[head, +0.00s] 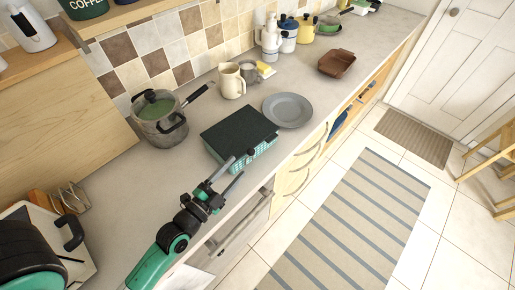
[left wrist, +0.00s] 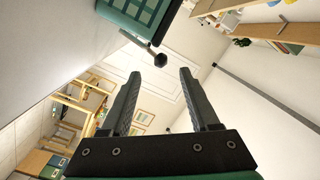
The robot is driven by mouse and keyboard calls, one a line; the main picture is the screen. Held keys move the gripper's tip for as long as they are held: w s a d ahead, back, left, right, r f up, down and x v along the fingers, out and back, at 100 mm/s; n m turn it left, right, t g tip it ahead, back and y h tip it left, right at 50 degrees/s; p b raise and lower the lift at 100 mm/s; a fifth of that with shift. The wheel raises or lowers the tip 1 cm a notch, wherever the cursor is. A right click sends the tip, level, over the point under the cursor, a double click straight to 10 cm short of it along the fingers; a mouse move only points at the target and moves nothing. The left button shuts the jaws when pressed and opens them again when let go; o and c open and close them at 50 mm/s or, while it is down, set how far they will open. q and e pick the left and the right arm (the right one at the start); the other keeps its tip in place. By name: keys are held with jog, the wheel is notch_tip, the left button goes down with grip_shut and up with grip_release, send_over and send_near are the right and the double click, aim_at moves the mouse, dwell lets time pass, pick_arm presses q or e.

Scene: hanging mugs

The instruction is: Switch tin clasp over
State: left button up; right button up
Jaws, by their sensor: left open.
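The tin (head: 238,131) is a box with a dark green lid and teal patterned sides, standing near the counter's front edge in the head view. The clasp (head: 251,154) shows as a dark knob at its front side. In the left wrist view, part of the tin (left wrist: 147,10) is at the top, and the clasp (left wrist: 159,59) is a lever with a round dark end sticking out from it. My left gripper (head: 230,173) is open and empty, just short of the clasp. In the left wrist view the knob appears between and beyond the fingertips (left wrist: 160,72). My right gripper is not in view.
A pot (head: 160,122) stands behind the tin on the left, and a grey plate (head: 288,109) lies to its right. A cream pitcher (head: 231,82) stands behind. A toaster (head: 60,235) is at the lower left. The counter left of the tin is clear.

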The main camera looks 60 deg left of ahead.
aim_at(253, 149)
pick_arm(q)
jog(key=shift+w+r, duration=0.1)
jog(key=shift+w, duration=0.1)
jog(key=p+x, duration=0.3)
jog(key=x, duration=0.8)
jog(key=shift+w, duration=0.1)
grip_shut()
dwell(0.9)
